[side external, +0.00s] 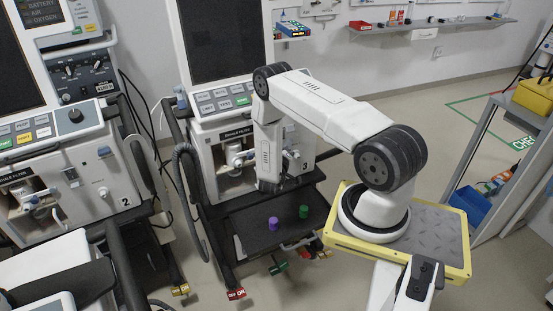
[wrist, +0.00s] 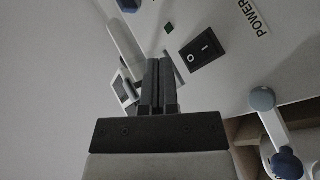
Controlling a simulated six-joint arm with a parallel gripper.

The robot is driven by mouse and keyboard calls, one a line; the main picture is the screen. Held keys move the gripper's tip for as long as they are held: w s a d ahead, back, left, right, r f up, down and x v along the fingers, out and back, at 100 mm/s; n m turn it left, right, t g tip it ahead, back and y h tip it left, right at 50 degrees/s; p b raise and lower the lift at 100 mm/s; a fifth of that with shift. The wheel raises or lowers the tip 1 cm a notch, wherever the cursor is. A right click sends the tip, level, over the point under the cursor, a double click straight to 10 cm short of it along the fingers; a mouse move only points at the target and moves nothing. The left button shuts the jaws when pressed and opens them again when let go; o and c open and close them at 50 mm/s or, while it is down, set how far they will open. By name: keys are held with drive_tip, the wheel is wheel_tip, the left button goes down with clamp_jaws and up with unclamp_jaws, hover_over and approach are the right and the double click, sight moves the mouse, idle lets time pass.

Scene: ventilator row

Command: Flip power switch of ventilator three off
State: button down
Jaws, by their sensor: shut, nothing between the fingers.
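Ventilator three (side external: 215,160), a white unit marked 3, stands on a dark cart in the middle of the side view, partly hidden by my arm. Its power switch (wrist: 201,48) is a black rocker with white I and O marks, right of my fingertips in the wrist view. A POWER label (wrist: 257,17) and a small green light (wrist: 196,27) are near it. I cannot tell which side of the rocker is pressed in. My gripper (wrist: 159,68) is shut and empty, its tips beside the switch and apart from it in the picture. The side view does not show the fingertips clearly.
A grey lever with a blue knob (wrist: 262,99) projects at the right of the wrist view. Ventilator two (side external: 85,180) stands to the left. A purple cap (side external: 273,224) and a green cap (side external: 304,211) stand on the cart's dark shelf. A grey hose (side external: 187,190) hangs alongside.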

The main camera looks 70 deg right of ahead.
drive_tip(key=shift+s+a+f, duration=0.15)
drive_tip(key=shift+s+a, duration=0.6)
drive_tip(key=shift+s, duration=0.1)
drive_tip(key=shift+w, duration=0.15)
drive_tip(key=w+a+r+n+t+y, duration=0.1)
drive_tip(key=w+a+r+t+y, duration=0.1)
drive_tip(key=w+a+t+y, duration=0.3)
drive_tip(key=w+a+r+y, duration=0.1)
drive_tip(key=w+r+y, duration=0.15)
drive_tip(key=w, duration=0.35)
drive_tip(key=w+a+r+n+t+y, duration=0.1)
drive_tip(key=w+a+r+y, duration=0.15)
drive_tip(key=a, duration=0.25)
drive_tip(key=w+a+r+n+t+y, duration=0.1)
drive_tip(key=w+a+r+y, duration=0.15)
drive_tip(key=a, duration=0.25)
drive_tip(key=s+a+r+n+g+y, duration=0.1)
drive_tip(key=s+a+r+n+y, duration=0.15)
drive_tip(key=a, duration=0.35)
drive_tip(key=s+a+r+n+g+y, duration=0.1)
drive_tip(key=s+a+r+y, duration=0.1)
drive_tip(key=s+a+y, duration=0.3)
drive_tip(key=s+a+r+n+g, duration=0.2)
drive_tip(key=s+a, duration=0.4)
drive_tip(key=s, duration=0.3)
drive_tip(key=shift+a+r+g, duration=0.3)
drive_tip(key=shift+r+g, duration=0.4)
drive_tip(key=shift+r, duration=0.25)
